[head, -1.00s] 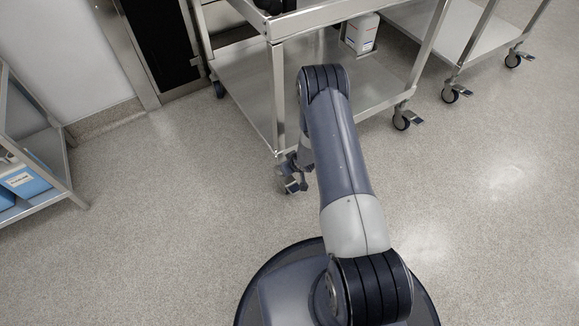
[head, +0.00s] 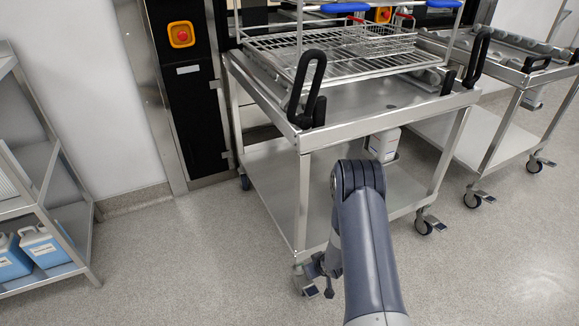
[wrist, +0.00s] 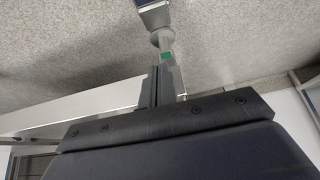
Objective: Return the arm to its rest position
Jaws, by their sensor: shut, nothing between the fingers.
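My arm (head: 362,235) reaches forward from the bottom of the head view, bent at a dark joint (head: 358,178) in front of the steel trolley (head: 262,190). Its lower end hangs beside the trolley's near front leg, mostly hidden behind the arm. In the wrist view my gripper (wrist: 165,72) shows as two dark fingers close together above a black bolted plate. The fingers are shut with nothing seen between them. A grey post with a green mark stands past the fingertips; I cannot tell if it touches them.
A second trolley (head: 510,70) stands right. A shelf with blue jugs (head: 45,245) is left. Floor (head: 190,260) between is open.

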